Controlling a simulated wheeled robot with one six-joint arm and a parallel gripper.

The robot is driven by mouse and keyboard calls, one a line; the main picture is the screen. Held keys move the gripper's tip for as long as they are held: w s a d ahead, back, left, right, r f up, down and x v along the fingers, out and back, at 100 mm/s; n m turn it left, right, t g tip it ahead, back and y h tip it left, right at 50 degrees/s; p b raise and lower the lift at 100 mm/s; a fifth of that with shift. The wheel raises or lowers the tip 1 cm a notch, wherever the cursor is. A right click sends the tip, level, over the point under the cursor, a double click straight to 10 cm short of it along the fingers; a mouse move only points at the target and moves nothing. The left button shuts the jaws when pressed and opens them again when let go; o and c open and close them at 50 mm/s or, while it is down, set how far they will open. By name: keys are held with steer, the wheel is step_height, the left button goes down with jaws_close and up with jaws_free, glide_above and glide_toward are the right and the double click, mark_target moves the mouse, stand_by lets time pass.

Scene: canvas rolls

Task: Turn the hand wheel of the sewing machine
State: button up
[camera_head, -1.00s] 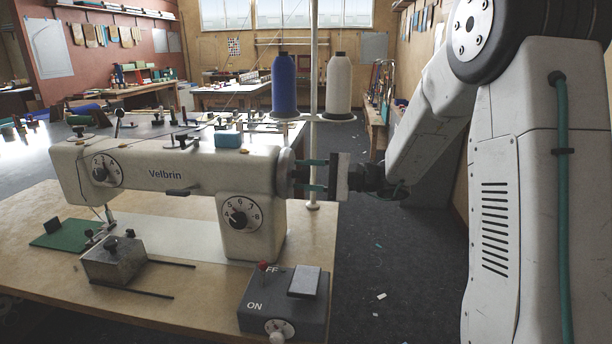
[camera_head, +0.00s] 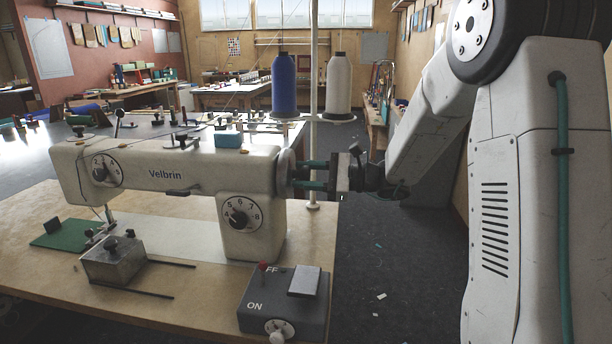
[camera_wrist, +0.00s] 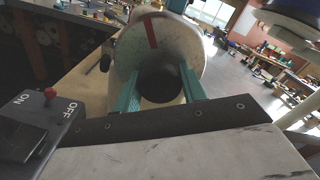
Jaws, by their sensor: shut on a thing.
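The cream sewing machine (camera_head: 165,172), marked Velbrin, stands on a wooden table. Its hand wheel (camera_head: 286,174) is at the right end of the machine. In the wrist view the hand wheel (camera_wrist: 185,50) is a pale disc with a red stripe near its upper left and a dark round hub (camera_wrist: 160,82) in the middle. My gripper (camera_head: 302,174) reaches it from the right, with two teal fingers. In the wrist view the fingers (camera_wrist: 160,92) lie on either side of the hub, shut on it. The fingertips are partly hidden by the hub and wheel.
A grey switch box (camera_head: 284,305) with a red knob sits at the table's front right. A blue thread cone (camera_head: 284,85) and a white one (camera_head: 338,86) stand behind the wheel beside a pale pole (camera_head: 313,130). Open dark floor lies right of the table.

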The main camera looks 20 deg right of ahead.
stand_by(0.4)
steer(key=o, duration=1)
steer(key=shift+v, duration=3.9)
steer(key=shift+c, duration=0.2)
